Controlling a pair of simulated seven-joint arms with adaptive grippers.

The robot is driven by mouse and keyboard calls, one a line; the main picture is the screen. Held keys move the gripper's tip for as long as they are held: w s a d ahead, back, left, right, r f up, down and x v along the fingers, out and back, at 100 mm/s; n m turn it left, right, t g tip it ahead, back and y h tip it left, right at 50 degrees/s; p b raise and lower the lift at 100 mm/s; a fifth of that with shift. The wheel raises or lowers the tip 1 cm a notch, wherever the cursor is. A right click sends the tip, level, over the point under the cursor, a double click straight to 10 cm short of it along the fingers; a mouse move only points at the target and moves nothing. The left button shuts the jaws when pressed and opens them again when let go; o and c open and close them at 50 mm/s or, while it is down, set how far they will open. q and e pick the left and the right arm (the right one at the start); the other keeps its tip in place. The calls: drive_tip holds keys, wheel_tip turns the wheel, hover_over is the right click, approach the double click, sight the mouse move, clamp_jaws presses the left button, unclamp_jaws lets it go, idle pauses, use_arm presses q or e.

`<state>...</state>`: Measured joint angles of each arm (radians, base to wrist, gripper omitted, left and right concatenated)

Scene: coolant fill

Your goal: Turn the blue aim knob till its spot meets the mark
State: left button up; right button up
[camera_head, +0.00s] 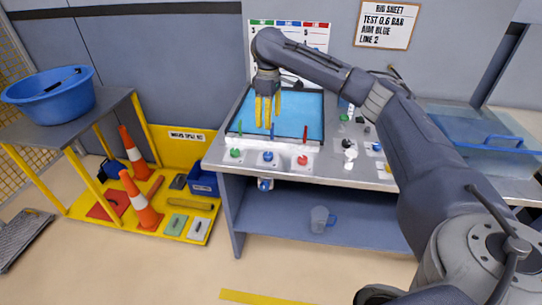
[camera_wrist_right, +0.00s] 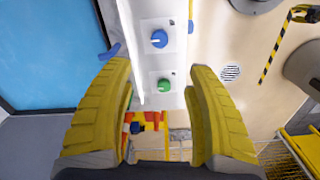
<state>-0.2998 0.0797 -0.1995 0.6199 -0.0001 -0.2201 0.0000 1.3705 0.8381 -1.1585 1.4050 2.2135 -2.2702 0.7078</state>
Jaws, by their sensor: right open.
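The blue aim knob (camera_head: 268,157) sits on a white plate at the bench's front edge, between a green knob (camera_head: 235,153) and a red knob (camera_head: 302,160). In the right wrist view the blue knob (camera_wrist_right: 159,39) shows a white line on its face, with the green knob (camera_wrist_right: 164,86) below it. My right gripper (camera_head: 268,110) is open and empty, pointing down above the blue-floored tray (camera_head: 300,106), behind and above the knob. In the right wrist view its fingers (camera_wrist_right: 162,78) are wide apart. I cannot make out the spot or its mark. My left gripper is out of view.
Upright green, blue (camera_head: 271,131) and red (camera_head: 305,132) pieces stand at the tray's front. A chart (camera_head: 316,38) hangs behind. The rig sheet (camera_head: 387,25) reads "AIM BLUE". A cup (camera_head: 320,218) stands on the lower shelf.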

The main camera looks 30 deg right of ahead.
sight(269, 154)
wheel_tip(269, 154, down, 17)
drive_tip(key=shift+r, duration=0.1)
idle(0.6)
clamp_jaws()
idle(0.4)
